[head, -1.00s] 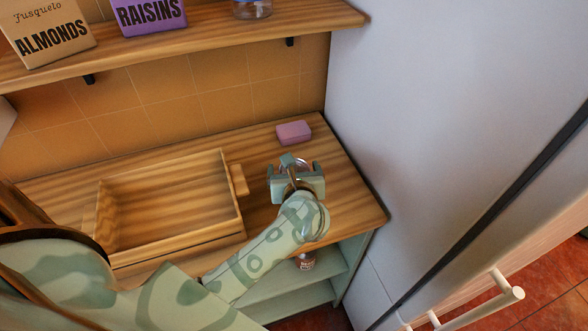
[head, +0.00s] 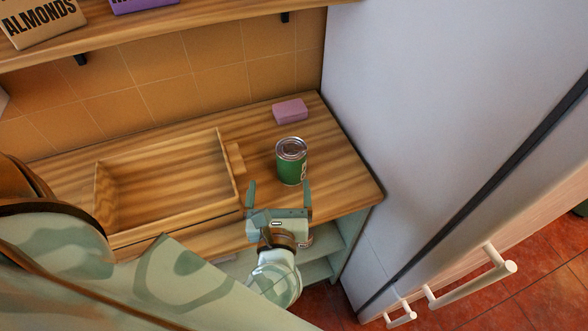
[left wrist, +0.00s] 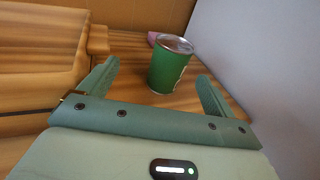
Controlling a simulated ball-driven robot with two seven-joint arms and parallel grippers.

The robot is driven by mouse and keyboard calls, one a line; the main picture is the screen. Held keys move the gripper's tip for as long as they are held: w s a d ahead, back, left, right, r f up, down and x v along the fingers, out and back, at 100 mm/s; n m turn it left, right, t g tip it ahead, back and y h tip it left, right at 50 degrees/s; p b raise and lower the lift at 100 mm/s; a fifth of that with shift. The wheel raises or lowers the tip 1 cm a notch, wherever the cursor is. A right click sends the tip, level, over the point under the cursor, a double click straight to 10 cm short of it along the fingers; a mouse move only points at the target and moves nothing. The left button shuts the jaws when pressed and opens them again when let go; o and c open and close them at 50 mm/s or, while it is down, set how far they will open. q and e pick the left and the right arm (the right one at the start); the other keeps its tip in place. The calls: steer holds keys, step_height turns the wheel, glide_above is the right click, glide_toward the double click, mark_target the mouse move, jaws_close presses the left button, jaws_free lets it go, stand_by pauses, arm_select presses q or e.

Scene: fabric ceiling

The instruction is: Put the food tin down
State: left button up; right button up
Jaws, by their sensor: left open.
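The food tin (head: 291,164) is a green can with a silver lid. It stands upright on the wooden counter (head: 335,178), right of the wooden tray. My left gripper (head: 279,190) is open and empty, in front of the tin on its near side. In the left wrist view the tin (left wrist: 169,65) stands beyond and between the spread fingers (left wrist: 158,80), apart from them. My right gripper is not in view.
An open wooden tray (head: 238,158) sits on the counter at left. A pink block (head: 290,111) lies behind the tin. A grey-white wall-like side (head: 420,110) rises at right. Boxes, one an almonds box (head: 40,20), stand on the shelf above.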

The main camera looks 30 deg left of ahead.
mark_target(289, 171)
arm_select(q)
steer(key=f, duration=0.1)
steer(key=s+f+m+t+h+b, duration=0.2)
steer(key=f, duration=0.1)
steer(key=shift+s+d+f, duration=0.1)
steer(key=shift+s+d, duration=0.1)
steer(key=shift+d, duration=0.15)
steer(key=shift+w+m+t+h, duration=0.3)
steer(key=shift+w+h, duration=0.1)
steer(key=x, duration=0.6)
steer(key=p+x, duration=0.1)
steer(key=x, duration=0.2)
steer(key=shift+r, duration=0.3)
steer(key=x, duration=0.6)
steer(key=shift+w+r+p, duration=0.15)
steer(key=shift+r+p, duration=0.05)
steer(key=shift+p, duration=0.15)
steer(key=c, duration=1.4)
steer(key=shift+r, duration=0.1)
steer(key=shift+c, duration=0.5)
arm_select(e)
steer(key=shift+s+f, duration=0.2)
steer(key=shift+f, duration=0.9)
